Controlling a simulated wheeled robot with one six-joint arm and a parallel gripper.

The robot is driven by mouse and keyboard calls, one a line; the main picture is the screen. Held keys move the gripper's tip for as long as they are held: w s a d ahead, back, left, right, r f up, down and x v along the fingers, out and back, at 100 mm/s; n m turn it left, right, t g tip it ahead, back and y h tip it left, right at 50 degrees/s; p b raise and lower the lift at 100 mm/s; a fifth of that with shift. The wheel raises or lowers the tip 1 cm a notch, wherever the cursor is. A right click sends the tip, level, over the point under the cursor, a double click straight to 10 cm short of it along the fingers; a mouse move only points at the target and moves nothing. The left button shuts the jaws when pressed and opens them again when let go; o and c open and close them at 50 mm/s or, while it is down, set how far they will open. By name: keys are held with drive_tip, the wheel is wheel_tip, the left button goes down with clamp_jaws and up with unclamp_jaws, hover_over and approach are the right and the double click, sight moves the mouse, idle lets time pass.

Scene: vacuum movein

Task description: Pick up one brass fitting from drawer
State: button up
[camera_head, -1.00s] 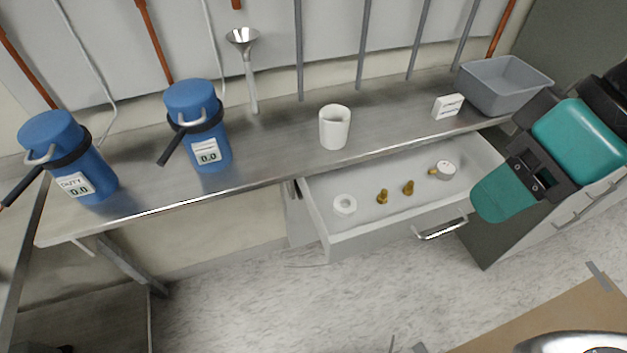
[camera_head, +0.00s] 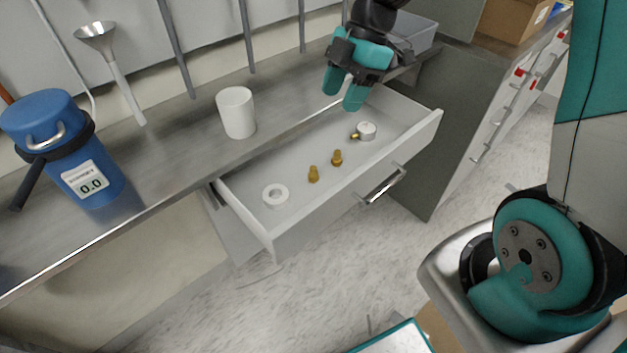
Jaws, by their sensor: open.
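The drawer (camera_head: 273,238) is pulled out below the bench, open at the top. Two small brass fittings stand apart on its floor: one near the middle (camera_head: 313,174), the other just right of it (camera_head: 337,158). A white ring (camera_head: 275,195) lies left of them and a small round gauge (camera_head: 364,131) with a brass stem lies to the right. My gripper (camera_head: 341,100) is teal and black, pointing down above the drawer's back right part. It is open and empty, higher than the fittings and apart from them.
A white cup (camera_head: 237,112) stands on the steel bench (camera_head: 170,150) behind the drawer. A blue canister (camera_head: 65,145) and a funnel (camera_head: 105,55) are at the left. A grey bin (camera_head: 415,35) stands behind my gripper. The drawer's front has a metal handle (camera_head: 384,187).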

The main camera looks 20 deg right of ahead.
sight(314, 167)
drive_tip(key=x, duration=1.7)
drive_tip(key=shift+d+f+b, duration=0.2)
drive_tip(key=shift+b, duration=0.1)
drive_tip(key=c, duration=0.9)
